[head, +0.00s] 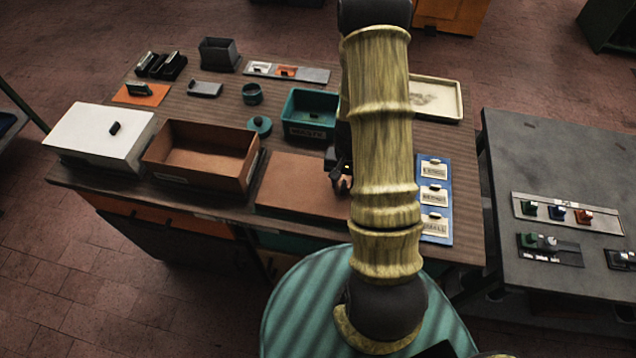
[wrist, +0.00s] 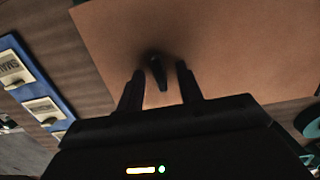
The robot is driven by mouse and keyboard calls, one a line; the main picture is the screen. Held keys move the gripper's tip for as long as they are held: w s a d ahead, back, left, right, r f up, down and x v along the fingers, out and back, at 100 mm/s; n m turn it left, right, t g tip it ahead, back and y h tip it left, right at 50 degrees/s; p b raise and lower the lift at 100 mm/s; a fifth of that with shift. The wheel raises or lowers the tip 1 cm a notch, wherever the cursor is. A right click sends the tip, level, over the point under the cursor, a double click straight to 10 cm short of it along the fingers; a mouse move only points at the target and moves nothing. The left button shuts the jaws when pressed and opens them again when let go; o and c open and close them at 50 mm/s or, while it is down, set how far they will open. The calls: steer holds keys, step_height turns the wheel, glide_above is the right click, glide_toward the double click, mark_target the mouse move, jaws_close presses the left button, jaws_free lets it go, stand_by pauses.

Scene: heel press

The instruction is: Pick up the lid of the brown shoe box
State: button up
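The brown lid (head: 297,184) lies flat on the table, to the right of the open brown shoe box (head: 205,178). In the wrist view the lid (wrist: 230,45) fills much of the picture, with a small dark handle (wrist: 158,74) standing up from it. My gripper (wrist: 160,68) is open, its two dark fingers on either side of the handle with a gap at each side. Whether the fingertips touch the lid cannot be told. In the head view my arm hides the lid's right part and most of my gripper (head: 341,178).
A white box with its lid on (head: 90,130) stands left of the brown box. A teal bin (head: 309,128) and small teal round items are behind the lid. A blue card holder (head: 434,230) lies to its right, and a cream tray (head: 440,98) is at the back right.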

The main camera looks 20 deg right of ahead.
steer(key=shift+f, duration=0.15)
steer(key=shift+c, duration=0.3)
jaws_close()
stand_by(0.3)
step_height(320, 180, up, 10)
steer(key=b, duration=0.2)
stand_by(0.4)
steer(key=shift+s, duration=0.1)
stand_by(0.5)
